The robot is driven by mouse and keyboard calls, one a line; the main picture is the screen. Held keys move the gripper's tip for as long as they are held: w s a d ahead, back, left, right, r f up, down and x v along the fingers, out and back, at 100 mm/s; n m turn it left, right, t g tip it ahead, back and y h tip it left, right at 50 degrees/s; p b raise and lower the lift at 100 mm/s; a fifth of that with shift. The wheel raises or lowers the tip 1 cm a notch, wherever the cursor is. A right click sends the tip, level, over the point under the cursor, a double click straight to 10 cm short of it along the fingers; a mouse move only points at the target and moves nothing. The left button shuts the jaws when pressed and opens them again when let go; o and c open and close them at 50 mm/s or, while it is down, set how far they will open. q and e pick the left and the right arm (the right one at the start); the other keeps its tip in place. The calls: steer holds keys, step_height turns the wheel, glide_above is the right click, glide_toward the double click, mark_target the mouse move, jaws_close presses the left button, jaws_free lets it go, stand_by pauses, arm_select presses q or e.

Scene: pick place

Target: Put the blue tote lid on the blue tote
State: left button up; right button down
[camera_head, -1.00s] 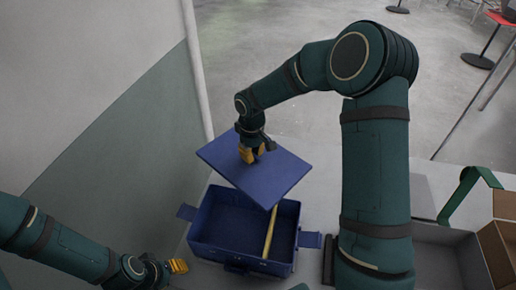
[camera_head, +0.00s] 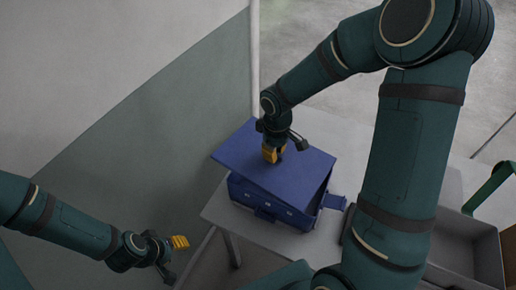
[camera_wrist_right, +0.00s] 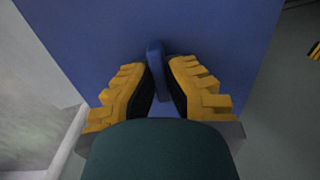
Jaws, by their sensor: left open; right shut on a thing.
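The blue tote lid (camera_head: 295,172) is a flat blue panel lying over the top of the blue tote (camera_head: 268,206), askew to it and tilted, with a gap showing at the right side. My right gripper (camera_head: 273,153) is above the lid and shut on its raised handle. The right wrist view shows the yellow fingers on both sides of this handle (camera_wrist_right: 156,68), with the lid filling the background. The lid hides the tote's inside. My left gripper (camera_head: 180,242) is open and empty, left of the tote and apart from it.
The tote stands on a light grey table (camera_head: 221,209) near its left edge. A blue side flap (camera_head: 335,201) sticks out at the tote's right. A grey open bin (camera_head: 462,240) and a green handle-like bar (camera_head: 492,188) are at the right. A wall (camera_head: 140,130) rises at the left.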

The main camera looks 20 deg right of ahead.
mark_target(283, 159)
steer(key=shift+s+d+n, duration=0.2)
steer(key=shift+d+n, duration=0.6)
steer(key=shift+d, duration=0.35)
steer(key=shift+s+d+r, duration=0.1)
steer(key=shift+s, duration=0.2)
steer(key=shift+d+f, duration=0.1)
steer(key=shift+f, duration=0.55)
step_height(283, 159, down, 2)
steer(key=shift+f+n+b, duration=0.1)
steer(key=shift+n+b, duration=0.2)
steer(key=shift+b, duration=0.75)
arm_select(q)
steer(key=shift+s+d+f+b, duration=0.2)
steer(key=shift+f+b, duration=0.55)
steer(key=shift+f, duration=0.5)
steer(key=shift+s+d+f+b, duration=0.15)
steer(key=shift+f+b, duration=0.55)
steer(key=shift+f, duration=0.5)
arm_select(e)
steer(key=shift+f, duration=1.8)
arm_select(q)
steer(key=shift+a, duration=0.1)
steer(key=shift+f+b, duration=0.85)
arm_select(e)
steer(key=shift+f, duration=0.9)
steer(key=c, duration=1.1)
jaws_free()
